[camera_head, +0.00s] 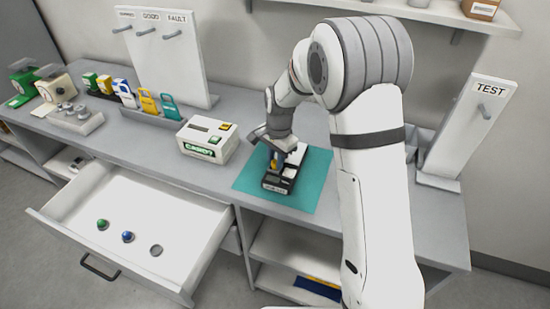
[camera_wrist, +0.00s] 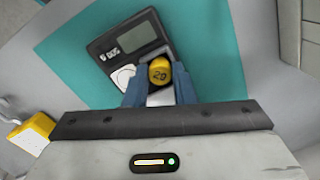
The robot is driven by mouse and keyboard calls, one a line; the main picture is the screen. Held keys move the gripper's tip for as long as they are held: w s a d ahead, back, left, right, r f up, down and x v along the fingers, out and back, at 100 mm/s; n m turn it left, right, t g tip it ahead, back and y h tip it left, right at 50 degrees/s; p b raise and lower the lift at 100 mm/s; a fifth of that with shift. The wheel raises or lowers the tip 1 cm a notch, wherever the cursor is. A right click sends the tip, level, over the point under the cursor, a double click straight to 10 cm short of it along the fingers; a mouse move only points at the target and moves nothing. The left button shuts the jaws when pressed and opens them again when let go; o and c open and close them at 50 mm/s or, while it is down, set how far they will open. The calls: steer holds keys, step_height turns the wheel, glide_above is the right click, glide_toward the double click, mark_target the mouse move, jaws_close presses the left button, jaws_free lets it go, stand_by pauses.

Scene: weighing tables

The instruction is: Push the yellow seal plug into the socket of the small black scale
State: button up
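The small black scale (camera_head: 272,186) lies on a teal mat, and in the wrist view the scale (camera_wrist: 104,49) shows a grey display and a round white part. The yellow seal plug (camera_wrist: 159,70), marked "29", is between the two blue fingers of my gripper (camera_wrist: 160,82), which look closed against its sides. The plug overlaps the scale's near edge in that view. In the head view my gripper (camera_head: 276,158) points down at the scale, with a bit of yellow showing. The socket is hidden, so I cannot tell whether the plug is in it.
The teal mat (camera_head: 312,190) has bare room around the scale. A white box (camera_head: 207,139) with a green label stands left of it. An open drawer (camera_head: 190,236) holds a green plug (camera_head: 102,224), a blue plug (camera_head: 127,237) and a grey round spot. A TEST stand (camera_head: 462,130) is at right.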

steer(key=o, duration=0.5)
steer(key=r, duration=0.3)
steer(key=r+b, duration=0.1)
steer(key=r, duration=0.2)
steer(key=shift+d+r, duration=0.2)
steer(key=shift+r, duration=0.7)
steer(key=shift+d+r, duration=0.15)
steer(key=s+d+r+n+t, duration=0.2)
steer(key=s+d+r+n, duration=0.2)
steer(key=s+d+r, duration=0.55)
steer(key=s+d+n, duration=0.1)
steer(key=s+d, duration=0.1)
steer(key=s, duration=0.3)
steer(key=s+d+f+n, duration=0.1)
steer(key=s+d+n, duration=0.1)
steer(key=s, duration=0.4)
steer(key=s+d+n+t, duration=0.1)
steer(key=s, duration=0.5)
steer(key=shift+d+f+h, duration=0.2)
steer(key=shift+d+h, duration=0.2)
